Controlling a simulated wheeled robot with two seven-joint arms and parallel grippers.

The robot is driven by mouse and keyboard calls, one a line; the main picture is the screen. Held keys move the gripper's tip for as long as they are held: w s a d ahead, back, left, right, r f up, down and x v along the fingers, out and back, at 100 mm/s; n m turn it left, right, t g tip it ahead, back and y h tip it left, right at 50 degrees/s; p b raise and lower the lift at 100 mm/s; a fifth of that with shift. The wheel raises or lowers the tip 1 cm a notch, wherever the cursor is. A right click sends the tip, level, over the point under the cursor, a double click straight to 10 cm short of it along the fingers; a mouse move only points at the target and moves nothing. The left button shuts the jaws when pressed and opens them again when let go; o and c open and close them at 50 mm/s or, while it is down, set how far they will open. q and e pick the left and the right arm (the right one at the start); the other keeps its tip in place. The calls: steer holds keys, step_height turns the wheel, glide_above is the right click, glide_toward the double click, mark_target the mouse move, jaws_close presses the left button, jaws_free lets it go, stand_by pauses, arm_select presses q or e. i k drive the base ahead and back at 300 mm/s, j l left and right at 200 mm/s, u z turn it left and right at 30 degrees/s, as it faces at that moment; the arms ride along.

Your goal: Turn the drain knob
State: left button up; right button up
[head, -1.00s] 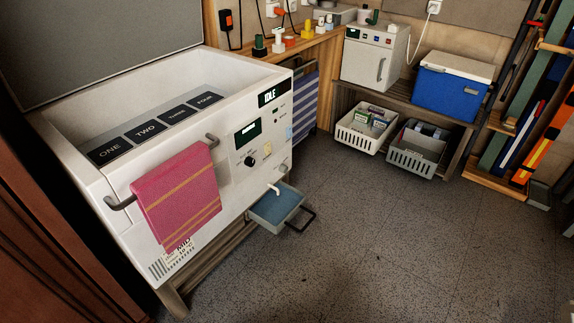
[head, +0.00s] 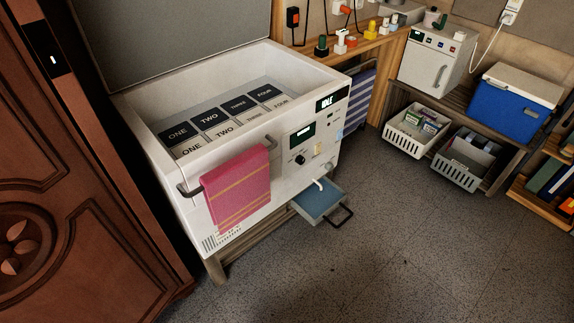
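A white chest-like machine (head: 165,190) stands at the centre left with its grey lid (head: 180,35) raised. Its front panel has a black dial (head: 300,160) under a dark display (head: 301,136). A small pale knob (head: 328,167) sits lower right on the panel, just above a white spout (head: 318,184). The knob is too small to tell its turn position. A blue tray (head: 316,200) with a dark handle is below the spout. Neither of my grippers is in view.
A pink towel (head: 238,190) hangs on the front rail. A carved wooden door (head: 75,200) is close on the left. Two crates (head: 416,140) and a blue cooler (head: 510,98) stand at the back right. The grey floor (head: 380,250) in front is clear.

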mark_target(329, 166)
steer(key=i+l+u, duration=0.15)
steer(key=l+u, duration=0.2)
steer(key=i+l+u, duration=0.15)
steer(key=u, duration=0.2)
steer(key=l+u, duration=0.35)
steer(key=i+l+u, duration=0.1)
steer(key=l+u, duration=0.25)
steer(key=l, duration=0.15)
